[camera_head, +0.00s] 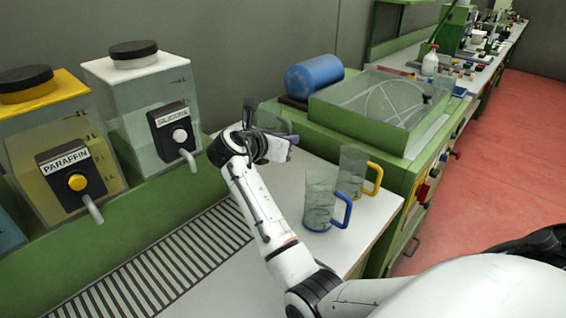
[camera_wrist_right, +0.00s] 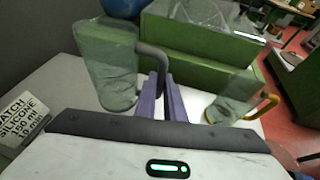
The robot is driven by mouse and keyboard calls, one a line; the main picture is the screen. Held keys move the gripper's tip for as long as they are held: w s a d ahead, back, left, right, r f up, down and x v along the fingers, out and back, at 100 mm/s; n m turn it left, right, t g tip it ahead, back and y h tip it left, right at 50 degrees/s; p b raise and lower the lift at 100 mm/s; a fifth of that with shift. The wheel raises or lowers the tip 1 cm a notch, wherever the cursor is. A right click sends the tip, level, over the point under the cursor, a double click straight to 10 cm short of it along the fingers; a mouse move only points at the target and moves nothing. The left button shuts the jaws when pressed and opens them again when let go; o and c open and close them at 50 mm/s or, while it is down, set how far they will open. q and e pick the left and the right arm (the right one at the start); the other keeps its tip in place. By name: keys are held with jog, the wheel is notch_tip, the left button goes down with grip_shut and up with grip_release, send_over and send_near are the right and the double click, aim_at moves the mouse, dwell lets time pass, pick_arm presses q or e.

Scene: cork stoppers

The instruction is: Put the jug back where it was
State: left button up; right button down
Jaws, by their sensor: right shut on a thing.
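My right gripper (camera_head: 288,137) is at the back of the white counter, below and right of the silicone tank. In the wrist view its purple fingers (camera_wrist_right: 165,98) are shut on the grey handle (camera_wrist_right: 153,58) of a clear jug (camera_wrist_right: 108,65). The jug looks upright. In the head view the gripper and wrist hide most of this jug (camera_head: 268,117). I cannot tell whether its base touches the counter. My left gripper is not in view.
A blue-handled jug (camera_head: 319,200) and a yellow-handled jug (camera_head: 352,172) stand at the counter's right. Silicone (camera_head: 150,100) and paraffin (camera_head: 50,130) tanks stand left, above a slotted grate (camera_head: 160,262). A green glass-topped box (camera_head: 385,105) and blue cylinder (camera_head: 315,76) are behind. A batch card (camera_wrist_right: 20,118) stands left.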

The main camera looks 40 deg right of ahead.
notch_tip(320, 180, down, 6)
jog(key=shift+f, duration=0.25)
jog(key=c, duration=1.8)
grip_release()
jog(key=shift+f, duration=0.15)
jog(key=shift+c, duration=0.2)
